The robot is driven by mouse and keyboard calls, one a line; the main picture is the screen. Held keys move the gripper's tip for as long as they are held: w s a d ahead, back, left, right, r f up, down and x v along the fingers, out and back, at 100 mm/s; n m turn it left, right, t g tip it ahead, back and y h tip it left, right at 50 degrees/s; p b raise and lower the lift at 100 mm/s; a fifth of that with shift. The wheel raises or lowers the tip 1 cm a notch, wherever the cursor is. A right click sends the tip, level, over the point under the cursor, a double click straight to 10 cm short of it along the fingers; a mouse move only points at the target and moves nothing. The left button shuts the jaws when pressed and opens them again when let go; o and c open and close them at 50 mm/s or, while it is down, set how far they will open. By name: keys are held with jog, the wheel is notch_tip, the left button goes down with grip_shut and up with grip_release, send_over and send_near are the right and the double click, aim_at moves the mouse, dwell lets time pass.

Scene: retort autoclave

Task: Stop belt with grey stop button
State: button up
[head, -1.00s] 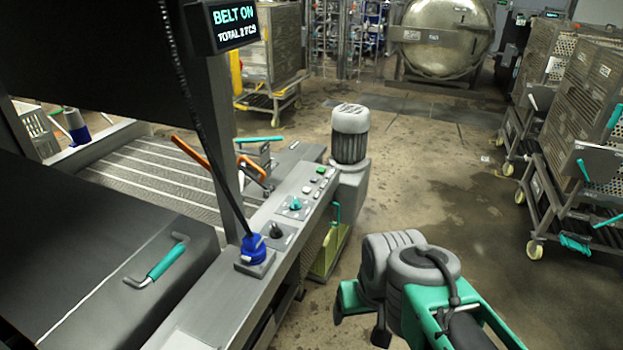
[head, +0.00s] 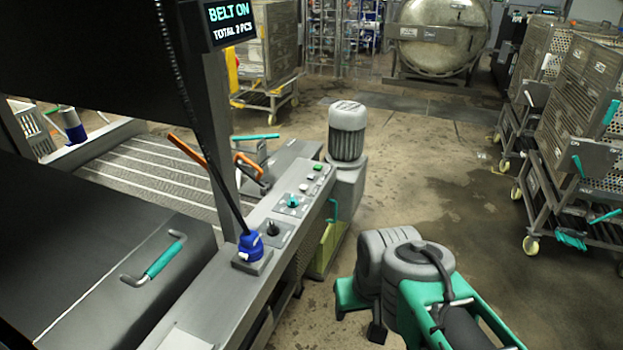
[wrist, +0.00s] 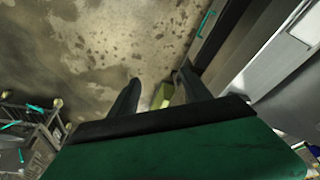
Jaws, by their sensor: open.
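The control panel (head: 275,228) is a long grey metal ledge beside the belt (head: 165,175). The display (head: 230,22) reads BELT ON. My gripper (head: 358,322) hangs over the floor, right of the panel and apart from it. In the wrist view its two dark fingers (wrist: 160,78) are spread, with nothing between them.
A teal selector knob (head: 293,201), a black knob (head: 272,229) and a blue-based lever (head: 249,246) stand nearer on the ledge. A grey motor (head: 347,132) stands beyond the buttons. Rack trolleys (head: 575,130) stand at right. The floor between is open.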

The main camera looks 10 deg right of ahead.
grip_shut()
dwell(0.4)
dwell(0.9)
